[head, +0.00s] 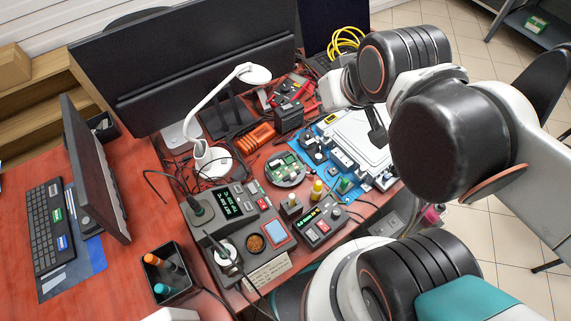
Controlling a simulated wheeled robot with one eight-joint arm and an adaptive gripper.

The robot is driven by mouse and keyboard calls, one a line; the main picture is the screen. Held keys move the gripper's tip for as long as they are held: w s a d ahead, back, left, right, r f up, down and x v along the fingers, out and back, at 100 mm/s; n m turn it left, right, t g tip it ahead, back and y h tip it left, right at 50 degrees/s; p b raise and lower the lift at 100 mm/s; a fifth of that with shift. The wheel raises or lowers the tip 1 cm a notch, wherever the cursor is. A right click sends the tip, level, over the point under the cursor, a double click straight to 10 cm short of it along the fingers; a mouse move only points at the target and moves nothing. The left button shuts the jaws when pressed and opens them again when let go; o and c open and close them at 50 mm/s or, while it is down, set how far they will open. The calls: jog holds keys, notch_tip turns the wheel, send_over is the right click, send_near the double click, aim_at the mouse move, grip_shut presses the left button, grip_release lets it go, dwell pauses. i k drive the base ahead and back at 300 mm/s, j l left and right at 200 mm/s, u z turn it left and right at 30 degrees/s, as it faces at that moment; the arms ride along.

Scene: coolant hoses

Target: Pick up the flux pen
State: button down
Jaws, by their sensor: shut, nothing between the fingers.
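I cannot tell for sure which object is the flux pen. A black open holder (180,290) at the lower left holds an orange-capped item (151,260) and a teal-capped item (162,289), both pen-like or marker-like. A small yellow bottle (317,190) and a small green item (344,185) stand near the bench's front right. My arm fills the right side of the head view, folded over the bench's right end. My gripper cannot be made out; the big arm joints cover that region.
A soldering station (222,226) and a smaller control unit (320,226) stand at the front. A white lamp (209,158), a round board holder (286,168), a blue mat (317,165) and cables crowd the middle. A monitor and keyboard (50,225) are left. Red tabletop (120,255) is bare beside them.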

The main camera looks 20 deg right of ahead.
aim_at(291, 197)
jog(key=k+l+u, duration=0.1)
jog(key=u, duration=0.25)
jog(key=k+u, duration=0.55)
jog(key=u, duration=0.15)
jog(key=j, duration=0.05)
